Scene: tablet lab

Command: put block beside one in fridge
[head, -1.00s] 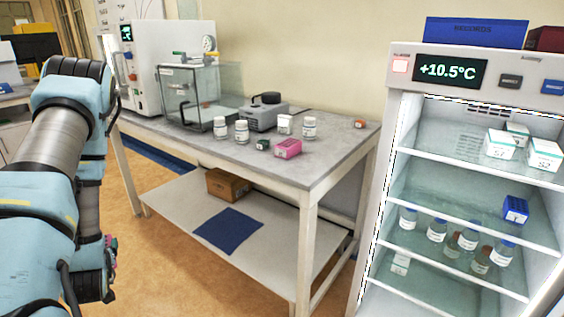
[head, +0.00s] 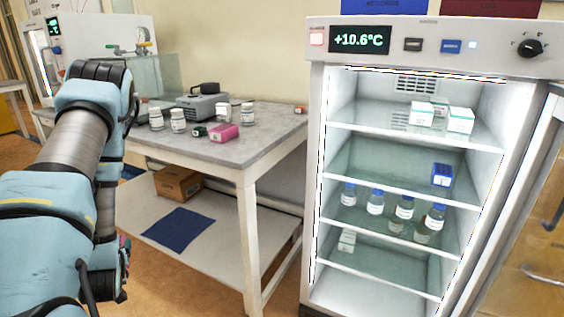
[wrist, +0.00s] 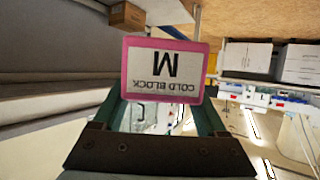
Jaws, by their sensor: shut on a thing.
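In the wrist view, my gripper (wrist: 166,120) is shut on a cold block (wrist: 165,72) with a pink rim and a white label reading "COLD BLOCK M", upside down in the picture. In the head view my arm is at the left, and the gripper and held block cannot be clearly made out. The fridge (head: 318,150) stands at the right, lit inside, with its door (head: 540,190) open at the right. A blue block (head: 442,175) with a white marking sits on its second shelf from the top, right of centre. My gripper is outside the fridge.
White boxes (head: 422,115) stand on the top shelf, and several blue-capped bottles (head: 375,203) on a lower one. The second shelf left of the blue block is clear. The lab table (head: 265,140), with jars and a pink box (head: 223,133), stands left of the fridge.

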